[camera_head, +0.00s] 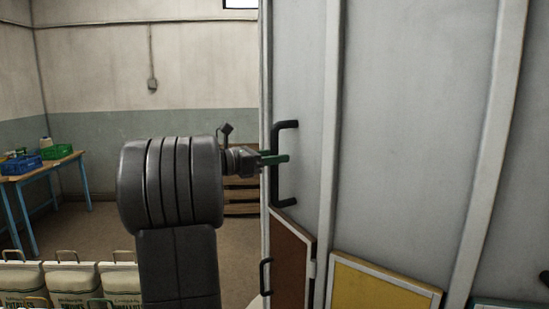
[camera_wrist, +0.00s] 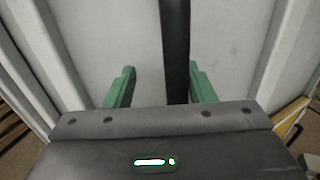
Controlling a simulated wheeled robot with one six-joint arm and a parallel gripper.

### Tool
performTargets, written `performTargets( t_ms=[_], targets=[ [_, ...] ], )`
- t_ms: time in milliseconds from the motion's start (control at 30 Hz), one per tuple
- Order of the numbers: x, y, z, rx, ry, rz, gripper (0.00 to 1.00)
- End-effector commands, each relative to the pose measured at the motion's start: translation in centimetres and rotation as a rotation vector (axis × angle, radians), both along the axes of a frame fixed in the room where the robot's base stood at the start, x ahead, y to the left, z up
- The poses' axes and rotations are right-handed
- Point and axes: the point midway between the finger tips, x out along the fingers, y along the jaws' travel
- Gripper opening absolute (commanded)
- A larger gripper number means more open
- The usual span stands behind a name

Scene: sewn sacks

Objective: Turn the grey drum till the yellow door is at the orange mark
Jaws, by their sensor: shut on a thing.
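The grey drum (camera_head: 415,130) fills the right half of the head view, with pale upright ribs. A tall black handle (camera_head: 289,125) stands on its left side. A yellow edge also shows at the right of the wrist view. I see no orange mark in either view.
A brown door (camera_head: 290,260) with a small black handle is under my gripper, left of the yellow one. Several white sacks (camera_head: 70,280) stand at the lower left. A blue-legged table (camera_head: 45,168) with blue and green crates is farther left. Floor lies open between.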

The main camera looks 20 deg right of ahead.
Motion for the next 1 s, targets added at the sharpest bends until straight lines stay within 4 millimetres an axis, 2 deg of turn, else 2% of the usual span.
performTargets(
  t_ms=[267, 367, 467, 800, 1000],
  targets=[
    [0.3, 0.4, 0.2, -0.005, -0.003, 0.012, 0.4],
    [0.2, 1.1, 0.2, -0.004, -0.003, 0.014, 0.4],
    [0.0, 2.6, 0.0, -0.003, -0.002, 0.015, 0.4],
    [-1.3, 9.8, 0.0, -0.001, -0.003, 0.01, 0.4],
    [-1.9, 12.5, 0.1, 0.0, -0.003, 0.004, 0.4]
  ],
)
